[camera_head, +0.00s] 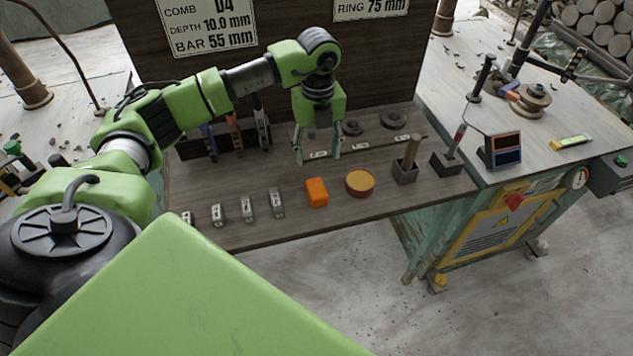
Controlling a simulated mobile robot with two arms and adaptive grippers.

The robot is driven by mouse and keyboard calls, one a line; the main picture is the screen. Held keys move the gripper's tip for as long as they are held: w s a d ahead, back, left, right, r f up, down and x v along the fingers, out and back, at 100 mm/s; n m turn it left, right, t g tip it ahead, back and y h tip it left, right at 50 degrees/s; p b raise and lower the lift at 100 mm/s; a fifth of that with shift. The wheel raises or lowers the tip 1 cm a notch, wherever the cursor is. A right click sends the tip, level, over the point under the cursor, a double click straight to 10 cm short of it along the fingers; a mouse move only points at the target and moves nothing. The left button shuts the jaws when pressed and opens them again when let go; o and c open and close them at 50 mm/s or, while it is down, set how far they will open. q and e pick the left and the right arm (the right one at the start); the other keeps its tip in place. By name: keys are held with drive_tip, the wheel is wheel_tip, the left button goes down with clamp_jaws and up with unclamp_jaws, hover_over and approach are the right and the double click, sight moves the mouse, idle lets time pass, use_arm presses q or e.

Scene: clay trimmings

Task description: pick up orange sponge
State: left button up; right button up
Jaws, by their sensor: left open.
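The orange sponge (316,192) is a small bright block lying on the dark wooden bench (350,217) near its front edge. My left gripper (318,158) hangs from the green arm with its fingers pointing down. It is open and empty, behind the sponge in the picture and apart from it. Nothing hides the sponge. My right gripper does not show.
A round tin (360,181) stands just right of the sponge. Several small metal pieces (276,202) stand in a row to its left. A dark holder (404,172) with a wooden handle stands farther right. An upright board (280,70) rises behind the bench.

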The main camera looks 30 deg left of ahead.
sight(317, 188)
use_arm(q)
wheel_tip(317, 188, down, 8)
drive_tip(key=b, duration=0.5)
drive_tip(key=shift+f+b, duration=0.25)
drive_tip(key=shift+b, duration=0.1)
drive_tip(key=f+b, duration=0.3)
drive_tip(key=f, duration=0.1)
drive_tip(key=shift+s+d+f, duration=0.1)
drive_tip(key=shift+s, duration=0.25)
drive_tip(key=shift+f+b, duration=0.3)
drive_tip(key=shift+f, duration=0.2)
drive_tip(key=shift+r, duration=0.1)
drive_tip(key=c, duration=1.1)
